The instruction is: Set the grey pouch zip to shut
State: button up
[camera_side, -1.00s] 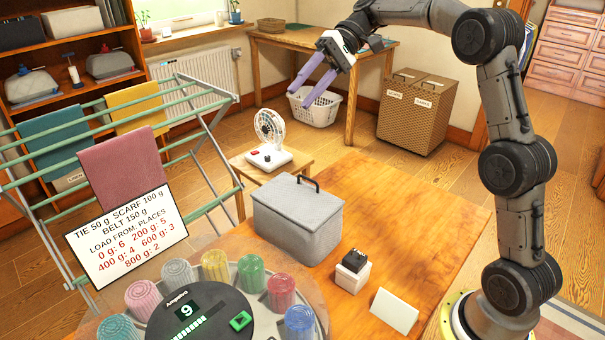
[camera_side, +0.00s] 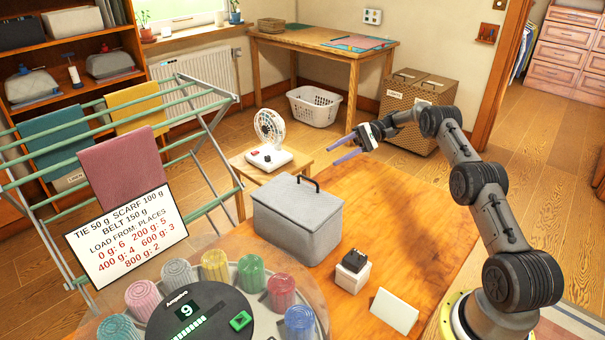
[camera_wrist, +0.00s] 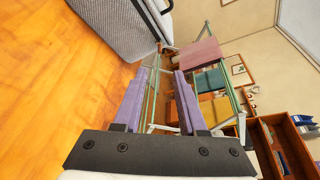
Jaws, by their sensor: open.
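A grey, textured, pouch-like box (camera_side: 297,230) with a black top handle stands upright on the wooden table. It is the only large grey container on this table; I cannot make out a zip or its state. Its side also shows at the top left of the wrist view (camera_wrist: 112,28). My gripper (camera_side: 331,153) is in the air behind and to the right of the box in the side view, fingers pointing left, apart from it. In the wrist view its purple fingers (camera_wrist: 160,82) are spread with nothing between them.
A dial turntable (camera_side: 190,315) with coloured ribbed cups fills the table's front left. A white block with a black top (camera_side: 352,272) and a blank card (camera_side: 394,311) stand right of the box. A fan (camera_side: 268,140) and drying rack (camera_side: 190,150) are beyond. The table's right is clear.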

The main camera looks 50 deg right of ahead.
jog(key=x, duration=1.2)
jog(key=shift+a, duration=0.25)
grip_shut()
jog(key=shift+f, duration=0.1)
dwell(0.8)
